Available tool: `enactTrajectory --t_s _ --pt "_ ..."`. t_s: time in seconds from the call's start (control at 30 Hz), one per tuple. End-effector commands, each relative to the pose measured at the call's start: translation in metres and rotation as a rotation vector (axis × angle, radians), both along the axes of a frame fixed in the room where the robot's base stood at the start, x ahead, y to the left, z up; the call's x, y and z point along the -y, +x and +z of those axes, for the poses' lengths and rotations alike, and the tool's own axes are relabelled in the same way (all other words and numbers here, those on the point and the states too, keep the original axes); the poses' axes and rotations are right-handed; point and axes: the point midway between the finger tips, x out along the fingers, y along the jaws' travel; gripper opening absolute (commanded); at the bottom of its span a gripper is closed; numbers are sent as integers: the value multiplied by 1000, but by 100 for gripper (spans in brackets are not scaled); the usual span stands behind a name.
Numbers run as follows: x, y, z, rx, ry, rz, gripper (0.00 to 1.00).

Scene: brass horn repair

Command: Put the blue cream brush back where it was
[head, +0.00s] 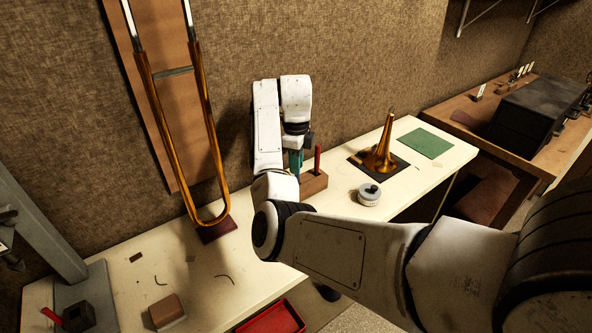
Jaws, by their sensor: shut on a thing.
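My gripper (298,146) points down above the wooden block (315,185) on the cream bench, partly hidden by my own arm. It is shut on a slim blue-green handle (295,160), which I take to be the blue cream brush. The handle looks upright at the left part of the block. Its lower end is hidden behind my arm, so I cannot tell whether it sits in the block. A red-handled brush (317,158) stands upright in the block just to the right of my gripper.
A brass slide (165,120) leans on the wall at left. A red tray (272,322) lies at front.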

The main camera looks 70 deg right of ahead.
Motion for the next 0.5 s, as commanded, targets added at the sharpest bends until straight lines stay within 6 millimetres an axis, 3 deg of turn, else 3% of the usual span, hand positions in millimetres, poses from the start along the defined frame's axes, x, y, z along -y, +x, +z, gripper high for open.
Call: enactTrajectory --t_s 0.13,0.47,0.5 --pt "-1 0 -19 -1 1 2 0" --pt "-1 1 -24 1 0 2 0" --pt "0 1 -24 1 0 2 18"
